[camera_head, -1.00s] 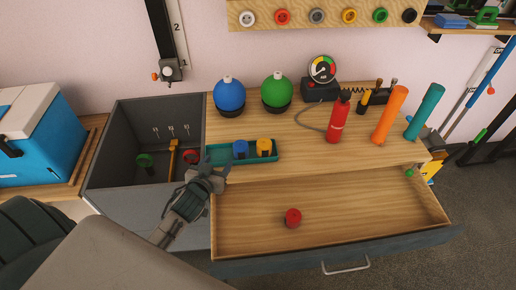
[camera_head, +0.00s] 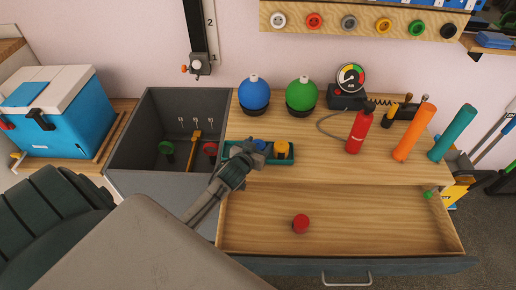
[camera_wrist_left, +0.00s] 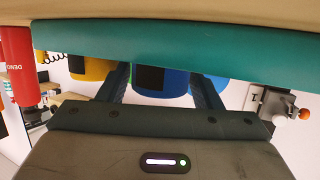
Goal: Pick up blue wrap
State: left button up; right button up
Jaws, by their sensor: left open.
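The blue wrap (camera_head: 260,145), a small blue roll, stands in the teal tray (camera_head: 290,160) on the wooden bench top and is partly hidden by my left gripper (camera_head: 247,150). The gripper is at the tray's left part, close to the wrap. In the left wrist view, the blue wrap (camera_wrist_left: 174,82) with a dark patch shows between the two open fingers (camera_wrist_left: 160,85), behind the tray's teal edge (camera_wrist_left: 160,48). I cannot tell whether the fingers touch it. My right gripper is not in view.
A yellow roll (camera_head: 282,148) stands beside the wrap in the tray. Blue (camera_head: 254,92) and green (camera_head: 301,92) balls stand behind. A red extinguisher (camera_head: 359,130) is to the right. The open drawer (camera_head: 370,215) in front holds a red item (camera_head: 300,224). A grey bin (camera_head: 150,130) is left.

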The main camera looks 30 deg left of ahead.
pick_arm(q)
jog(key=shift+x, duration=0.95)
jog(key=shift+s, duration=0.1)
jog(key=shift+c, duration=0.5)
jog(key=c, duration=0.6)
jog(key=shift+r, duration=0.1)
jog(key=shift+c, duration=0.2)
